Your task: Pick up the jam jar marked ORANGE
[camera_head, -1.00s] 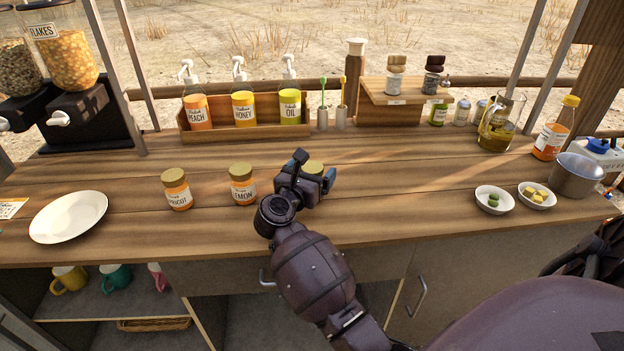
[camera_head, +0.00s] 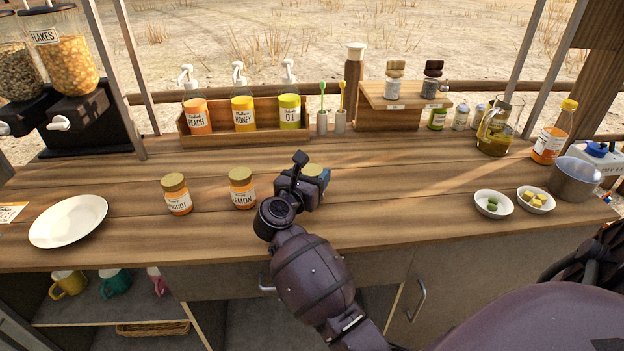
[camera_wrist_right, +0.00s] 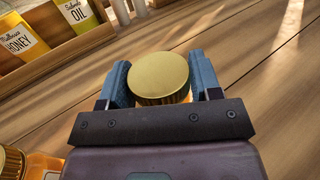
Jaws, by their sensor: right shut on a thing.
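My right gripper (camera_head: 312,186) is shut on a jar with a gold lid (camera_head: 314,170). In the right wrist view the gold lid (camera_wrist_right: 159,78) sits between the two blue-grey fingers (camera_wrist_right: 164,82). The jar's label is hidden, so I cannot read it. Two other gold-lidded jars stand upright to its left on the counter: one marked APRICOT (camera_head: 177,195) and one marked LEMON (camera_head: 242,189). My left gripper is not in view.
A wooden rack (camera_head: 250,137) with PEACH, HONEY and OIL pump bottles stands behind. A white plate (camera_head: 68,221) lies at the left. Two small bowls (camera_head: 493,204) and a metal pot (camera_head: 575,179) are at the right. The counter between is clear.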

